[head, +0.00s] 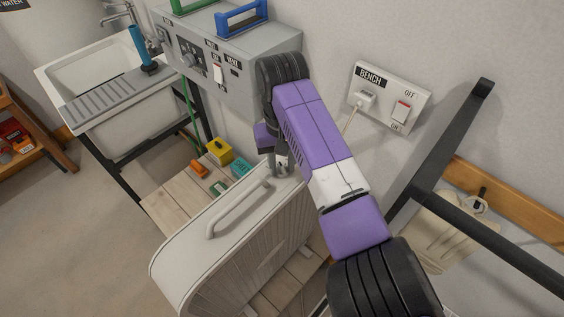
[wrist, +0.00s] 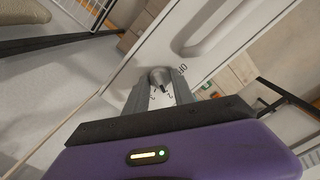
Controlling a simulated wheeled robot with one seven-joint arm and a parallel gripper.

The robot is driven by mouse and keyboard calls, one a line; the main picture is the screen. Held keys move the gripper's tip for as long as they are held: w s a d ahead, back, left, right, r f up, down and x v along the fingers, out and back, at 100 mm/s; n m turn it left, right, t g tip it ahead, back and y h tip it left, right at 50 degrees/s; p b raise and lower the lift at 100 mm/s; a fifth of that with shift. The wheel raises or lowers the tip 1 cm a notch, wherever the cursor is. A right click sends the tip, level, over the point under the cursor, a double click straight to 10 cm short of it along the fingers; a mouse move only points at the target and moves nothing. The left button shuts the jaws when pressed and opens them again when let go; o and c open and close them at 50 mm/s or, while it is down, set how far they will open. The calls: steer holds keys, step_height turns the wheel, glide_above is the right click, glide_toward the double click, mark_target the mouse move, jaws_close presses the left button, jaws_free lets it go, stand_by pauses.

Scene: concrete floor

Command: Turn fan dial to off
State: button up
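The fan is a pale box-shaped unit with a carry handle (head: 240,207), standing upright on the wooden bench. Its grey round dial (wrist: 160,76) is on the top panel, with small printed marks around it; one is partly covered by a finger. My gripper (head: 284,164) reaches down to the far end of the fan's top. In the wrist view its two fingers (wrist: 160,88) are apart, one on each side of the dial, close to it. I cannot tell whether they touch it. In the head view the dial is mostly hidden by the gripper.
A grey control box (head: 222,60) with switches is behind the bench, near my arm. A BENCH wall socket (head: 390,98) with a plug is at right. A yellow block (head: 219,151) and other small items lie beside the fan. A sink (head: 95,85) is at left.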

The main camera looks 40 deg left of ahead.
jaws_close()
steer(key=shift+r, duration=0.1)
steer(key=n+p, duration=0.1)
steer(key=n, duration=0.2)
steer(key=shift+n, duration=0.4)
steer(key=n, duration=0.4)
steer(key=shift+n+p, duration=0.3)
steer(key=n, duration=0.4)
steer(key=shift+w+a+n, duration=0.1)
steer(key=shift+n, duration=0.2)
steer(key=n, duration=0.4)
steer(key=shift+n, duration=0.4)
steer(key=o, duration=0.9)
jaws_free()
